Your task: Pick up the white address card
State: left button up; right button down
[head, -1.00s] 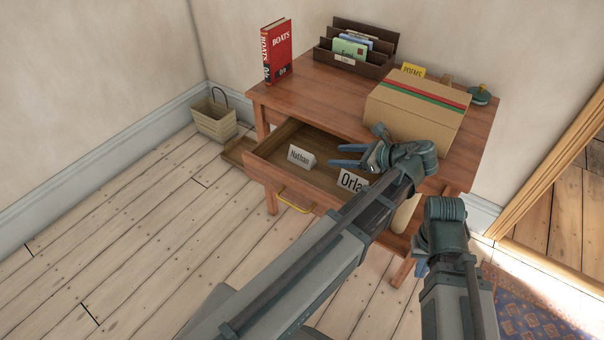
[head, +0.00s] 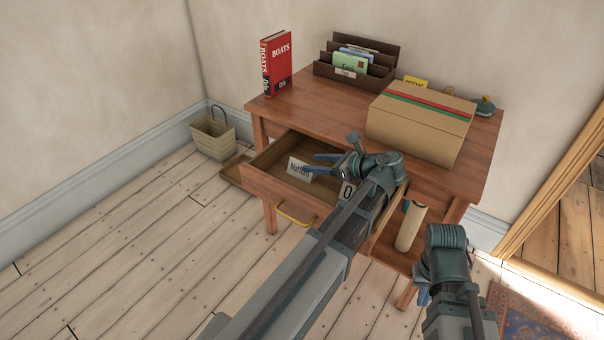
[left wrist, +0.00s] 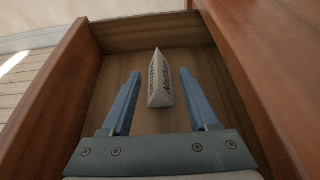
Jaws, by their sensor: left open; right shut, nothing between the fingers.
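A white folded address card reading "Nathan" (head: 297,170) stands like a small tent in the open drawer (head: 262,178). In the left wrist view the card (left wrist: 160,88) lies lengthwise between the two blue fingers, with a gap on each side. My left gripper (head: 306,163) is open and empty over the drawer, its fingertips at the card in the head view; (left wrist: 160,74) marks the gripper in the left wrist view. A second white card (head: 346,191), showing only "O", is mostly hidden by my left arm. My right gripper (head: 423,292) is shut, low at the right, partly hidden.
The wooden table (head: 318,97) holds a red book (head: 278,63), a letter rack (head: 372,48) and a cardboard box (head: 420,122). A pale roll (head: 410,228) stands right of the drawer. A basket (head: 213,135) sits on the floor. Drawer walls flank my left fingers.

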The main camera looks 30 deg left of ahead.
aim_at(302, 163)
pick_arm(q)
jog(key=shift+f+b+x, duration=0.1)
jog(key=shift+b+x, duration=0.45)
jog(key=shift+x, duration=0.65)
jog(key=shift+f+b+x, duration=0.15)
jog(key=shift+b+x, duration=0.35)
jog(key=shift+x, duration=0.65)
jog(key=shift+s+a, duration=0.1)
jog(key=shift+a, duration=0.2)
grip_shut()
